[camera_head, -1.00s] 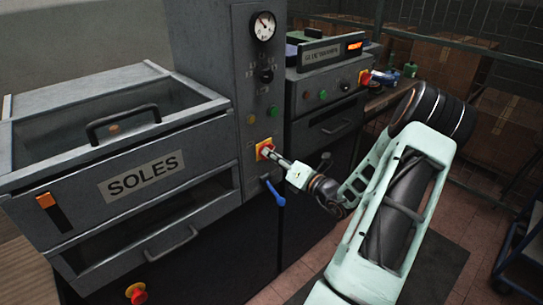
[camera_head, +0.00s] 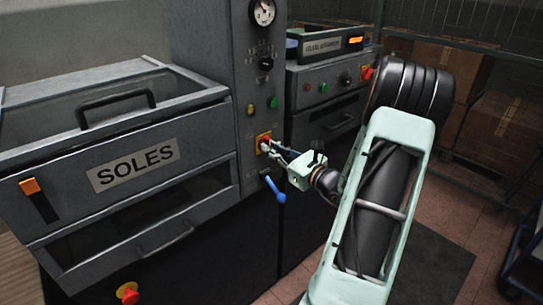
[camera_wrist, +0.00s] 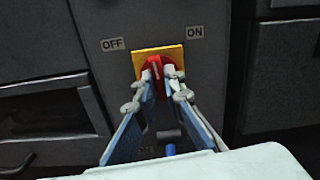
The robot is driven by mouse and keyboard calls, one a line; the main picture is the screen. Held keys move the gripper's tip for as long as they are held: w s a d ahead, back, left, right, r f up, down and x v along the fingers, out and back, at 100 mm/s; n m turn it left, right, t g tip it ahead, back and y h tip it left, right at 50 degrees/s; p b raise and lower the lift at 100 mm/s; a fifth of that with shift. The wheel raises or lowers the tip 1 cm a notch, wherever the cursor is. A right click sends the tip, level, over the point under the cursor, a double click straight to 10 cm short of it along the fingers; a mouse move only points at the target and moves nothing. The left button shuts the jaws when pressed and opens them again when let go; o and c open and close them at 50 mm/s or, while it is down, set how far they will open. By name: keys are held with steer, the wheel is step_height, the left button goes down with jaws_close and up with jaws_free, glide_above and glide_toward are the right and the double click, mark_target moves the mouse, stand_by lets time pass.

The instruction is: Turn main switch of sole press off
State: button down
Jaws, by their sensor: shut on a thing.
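The main switch is a red knob on a yellow plate on the grey sole press column, seen in the wrist view (camera_wrist: 154,66) and in the head view (camera_head: 263,141). An OFF label (camera_wrist: 113,43) is at its upper left and an ON label (camera_wrist: 195,32) at its upper right. My gripper (camera_wrist: 161,72) is shut on the red knob, one finger on each side. The knob's grip stands close to upright in the wrist view, between the labels; the fingers hide part of it. The sole press (camera_head: 240,60) carries a SOLES sign.
A blue lever (camera_head: 276,190) hangs just below the switch. Green and yellow buttons and a gauge (camera_head: 262,12) sit above. A second machine (camera_head: 325,75) stands to the right. A red emergency button (camera_head: 128,293) is at lower left. Open floor lies right of the press.

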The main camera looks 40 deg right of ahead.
steer(key=n+b, duration=0.7)
steer(key=b, duration=0.2)
steer(key=shift+f, duration=0.1)
steer(key=shift+n, duration=0.3)
steer(key=c, duration=2)
jaws_free()
steer(key=s, duration=0.8)
steer(key=s+d, duration=0.1)
steer(key=s, duration=0.3)
